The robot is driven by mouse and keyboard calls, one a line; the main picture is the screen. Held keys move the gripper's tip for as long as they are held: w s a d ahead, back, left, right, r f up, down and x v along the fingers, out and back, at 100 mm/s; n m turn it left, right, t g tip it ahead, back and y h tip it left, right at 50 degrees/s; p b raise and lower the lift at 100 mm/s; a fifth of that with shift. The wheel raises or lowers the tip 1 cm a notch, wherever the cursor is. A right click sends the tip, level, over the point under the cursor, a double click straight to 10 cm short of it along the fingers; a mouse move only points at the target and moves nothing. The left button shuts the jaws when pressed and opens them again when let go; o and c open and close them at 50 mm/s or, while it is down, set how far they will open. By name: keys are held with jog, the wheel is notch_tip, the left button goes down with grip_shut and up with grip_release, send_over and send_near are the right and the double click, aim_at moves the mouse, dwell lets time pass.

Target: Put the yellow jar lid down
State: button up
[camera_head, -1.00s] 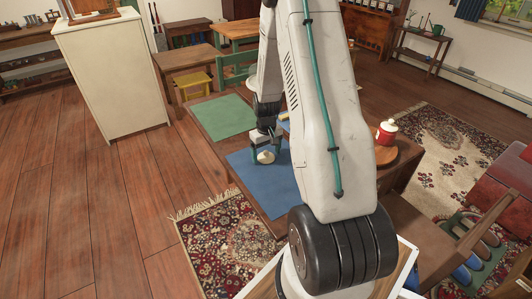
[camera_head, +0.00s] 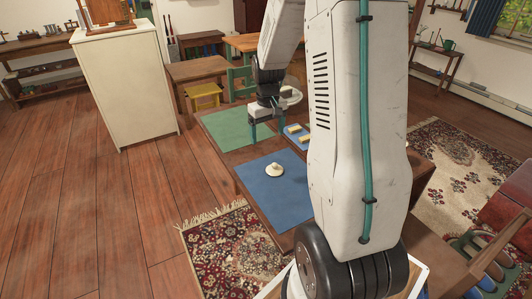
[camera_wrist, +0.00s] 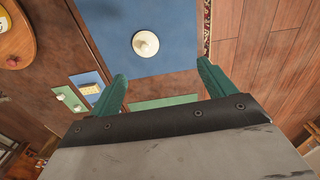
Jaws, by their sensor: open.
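The jar lid (camera_head: 275,170) lies on the blue mat (camera_head: 268,192) on the table. It looks cream or pale yellow, round with a knob on top. In the wrist view the lid (camera_wrist: 145,43) shows whole, on the blue mat (camera_wrist: 120,20), apart from my fingers. My gripper (camera_head: 266,132) is above the table, beyond the lid, near the green mat (camera_head: 226,129). In the wrist view my gripper (camera_wrist: 162,85) has its two teal fingers wide apart with nothing between them.
A small blue mat with yellow pieces (camera_head: 297,133) lies to the right of my gripper. In the wrist view a round wooden board (camera_wrist: 14,40) carries a red thing at the upper left. A cream cabinet (camera_head: 118,85) stands left of the table.

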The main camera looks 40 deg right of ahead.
jog(key=s+a+r+n, duration=0.1)
jog(key=s+a+r, duration=0.3)
jog(key=a+r, duration=0.25)
jog(key=s+a+r, duration=0.3)
jog(key=a+r, duration=0.3)
jog(key=a, duration=0.1)
jog(key=s+a+r, duration=0.2)
jog(key=s+a, duration=0.3)
jog(key=s, duration=0.3)
jog(key=s+a+r+n+t, duration=0.1)
jog(key=s+a+r, duration=0.1)
jog(key=s+a, duration=0.4)
jog(key=s, duration=0.2)
jog(key=shift+s+r+n, duration=0.3)
jog(key=shift+r, duration=0.05)
